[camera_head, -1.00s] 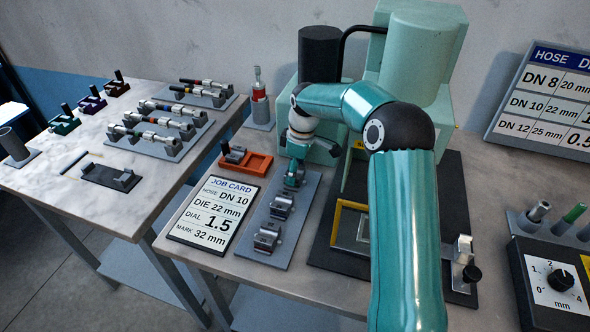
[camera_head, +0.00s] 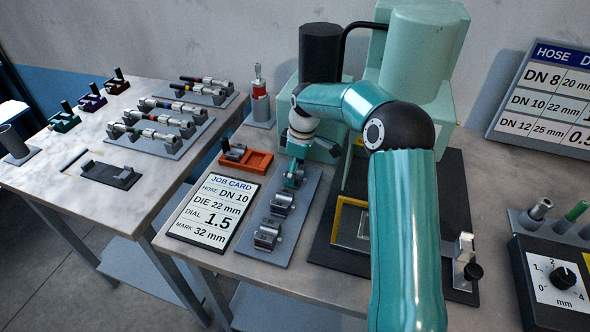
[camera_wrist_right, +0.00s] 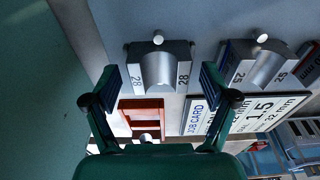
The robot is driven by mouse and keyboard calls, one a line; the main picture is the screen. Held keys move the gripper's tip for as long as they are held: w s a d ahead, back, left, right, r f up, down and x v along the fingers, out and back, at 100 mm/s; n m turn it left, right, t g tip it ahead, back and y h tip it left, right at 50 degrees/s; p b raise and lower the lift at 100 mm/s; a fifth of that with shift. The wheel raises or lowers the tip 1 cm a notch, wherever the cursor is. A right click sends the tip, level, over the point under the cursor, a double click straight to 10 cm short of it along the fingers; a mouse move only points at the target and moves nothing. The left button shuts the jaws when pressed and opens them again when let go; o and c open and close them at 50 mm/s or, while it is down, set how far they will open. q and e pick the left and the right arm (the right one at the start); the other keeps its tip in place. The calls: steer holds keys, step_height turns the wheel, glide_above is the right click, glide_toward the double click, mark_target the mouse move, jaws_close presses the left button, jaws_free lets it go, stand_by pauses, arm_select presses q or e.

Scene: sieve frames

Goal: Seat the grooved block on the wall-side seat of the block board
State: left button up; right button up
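The block board (camera_head: 248,246) is a long grey-blue plate beside the job card. Two grey grooved blocks show on it in the head view, a near one (camera_head: 267,235) and a middle one (camera_head: 282,202). My right gripper (camera_head: 294,178) points down over the board's wall-side end and hides what lies under it. In the right wrist view, the right gripper (camera_wrist_right: 161,82) is open, its fingers apart on either side of a grooved block marked 28 (camera_wrist_right: 160,70), with small gaps visible. My left gripper is out of view.
An orange tray (camera_head: 258,165) and the job card (camera_head: 195,238) lie left of the board. A dark fixture with a yellow frame (camera_head: 338,218) is close on the right.

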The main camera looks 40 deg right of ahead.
steer(key=shift+f, duration=0.1)
step_height(320, 180, up, 10)
stand_by(0.7)
steer(key=shift+w, duration=0.1)
